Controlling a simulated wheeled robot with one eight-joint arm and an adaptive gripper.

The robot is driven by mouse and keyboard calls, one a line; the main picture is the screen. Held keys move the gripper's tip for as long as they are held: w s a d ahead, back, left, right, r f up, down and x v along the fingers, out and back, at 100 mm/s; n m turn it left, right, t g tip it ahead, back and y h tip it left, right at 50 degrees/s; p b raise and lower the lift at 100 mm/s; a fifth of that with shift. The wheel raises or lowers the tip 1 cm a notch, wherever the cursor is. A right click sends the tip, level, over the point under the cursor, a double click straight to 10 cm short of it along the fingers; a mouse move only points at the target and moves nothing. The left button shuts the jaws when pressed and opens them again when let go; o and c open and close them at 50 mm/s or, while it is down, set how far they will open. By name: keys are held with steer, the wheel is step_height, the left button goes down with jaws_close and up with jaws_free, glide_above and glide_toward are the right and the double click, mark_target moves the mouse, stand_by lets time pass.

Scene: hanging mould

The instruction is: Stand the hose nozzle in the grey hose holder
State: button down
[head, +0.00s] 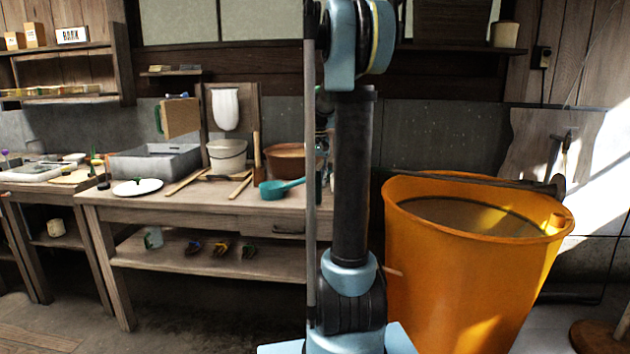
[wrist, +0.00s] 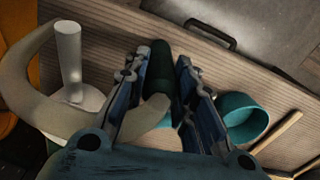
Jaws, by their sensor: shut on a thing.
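In the wrist view my gripper (wrist: 162,62) is shut on the hose nozzle (wrist: 159,75), a dark green cylinder between its two blue-grey fingers. A beige hose end (wrist: 150,116) shows just below the nozzle, between the fingers. A thick beige hose (wrist: 32,100) curves at the left of the wrist view. Beside it is a pale grey upright post on a wide base (wrist: 69,60), which looks like the grey hose holder. The nozzle is to the right of this post and apart from it. In the head view my arm hides the gripper and nozzle.
A teal scoop (head: 280,188) lies on the wooden bench (head: 215,205); it also shows right of my gripper in the wrist view (wrist: 246,120). A brown pot (head: 284,160) and white bucket (head: 227,154) stand behind it. A large orange bin (head: 460,270) is at the right.

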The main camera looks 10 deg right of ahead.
steer(key=shift+w+d, duration=0.2)
steer(key=shift+w, duration=0.4)
steer(key=shift+w+d, duration=0.15)
steer(key=shift+w, duration=0.4)
steer(key=shift+f, duration=0.35)
steer(key=c, duration=1.6)
jaws_free()
step_height(320, 180, up, 12)
